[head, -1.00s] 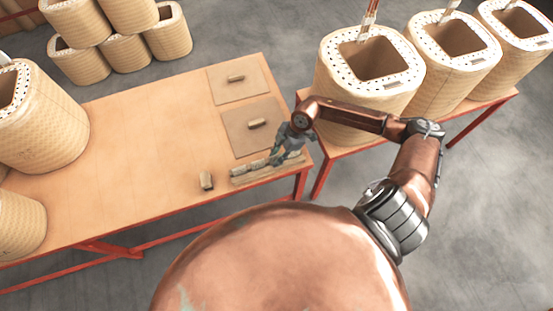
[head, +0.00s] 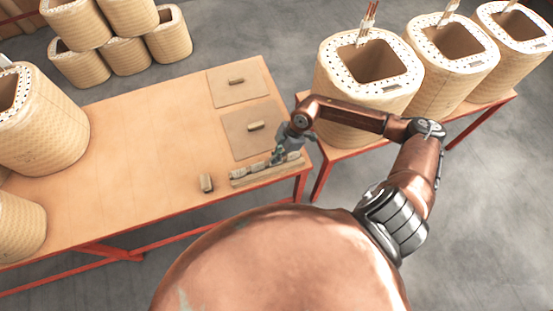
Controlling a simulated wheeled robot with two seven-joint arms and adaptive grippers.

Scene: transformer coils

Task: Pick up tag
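Several small tan tags lie in a row on a tray (head: 262,176) at the front right corner of the table. Single tags lie on two flat square panels, one on the far panel (head: 236,80) and one on the near panel (head: 255,126). Another small tag-like block (head: 206,183) stands on the table left of the tray. My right gripper (head: 277,158) points down at the right part of the row of tags. It is small and partly covers the tags, so its fingers and any grasp cannot be made out. My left gripper is not in view.
The wooden table (head: 140,135) has bare space left of the panels. Large wound coils stand at its left end, such as this coil (head: 50,130). More coils (head: 365,90) stand on a second table at the right, close to my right arm.

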